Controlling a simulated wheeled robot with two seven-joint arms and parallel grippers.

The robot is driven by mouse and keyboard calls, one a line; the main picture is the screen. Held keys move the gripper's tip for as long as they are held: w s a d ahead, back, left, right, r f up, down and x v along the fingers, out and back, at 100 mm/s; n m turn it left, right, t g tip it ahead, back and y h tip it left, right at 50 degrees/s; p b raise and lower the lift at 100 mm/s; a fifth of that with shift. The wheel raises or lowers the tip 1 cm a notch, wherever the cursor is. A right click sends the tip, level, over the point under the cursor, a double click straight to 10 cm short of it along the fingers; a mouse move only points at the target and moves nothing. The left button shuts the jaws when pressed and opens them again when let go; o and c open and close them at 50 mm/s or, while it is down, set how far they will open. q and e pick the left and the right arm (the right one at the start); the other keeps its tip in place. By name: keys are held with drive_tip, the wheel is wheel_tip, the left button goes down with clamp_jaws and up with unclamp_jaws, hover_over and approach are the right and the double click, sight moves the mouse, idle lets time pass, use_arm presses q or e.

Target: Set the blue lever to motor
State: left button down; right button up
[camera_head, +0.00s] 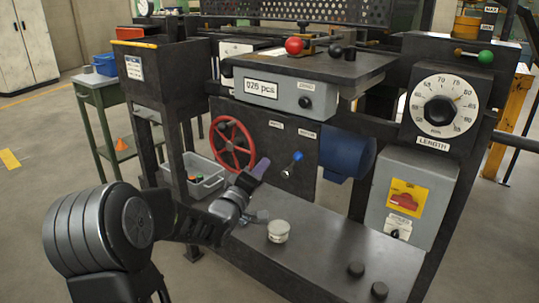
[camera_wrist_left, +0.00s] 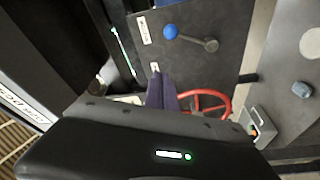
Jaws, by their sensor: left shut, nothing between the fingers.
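The blue lever has a blue knob (camera_head: 298,156) on a short dark arm, on the dark front panel (camera_head: 250,132) of the machine. Its knob points up and slightly right of its pivot, toward the right of two small white labels (camera_head: 307,133); I cannot read them surely. In the left wrist view the blue knob (camera_wrist_left: 170,31) is plain, with its pivot to the right of it. My left gripper (camera_head: 262,166), with purple fingers, is shut and empty, left of the lever and apart from it. The fingers also show in the wrist view (camera_wrist_left: 161,90). My right gripper is out of view.
A red handwheel (camera_head: 232,145) is close to the left of my gripper. A grey bin (camera_head: 205,186) stands below it. A pale round tin (camera_head: 278,231) sits on the bench ledge (camera_head: 320,250). A blue motor-like cylinder (camera_head: 346,155) juts out right of the lever.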

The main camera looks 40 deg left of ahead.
use_arm(q)
drive_tip(key=shift+s+d+f, duration=0.1)
drive_tip(key=shift+s, duration=0.6)
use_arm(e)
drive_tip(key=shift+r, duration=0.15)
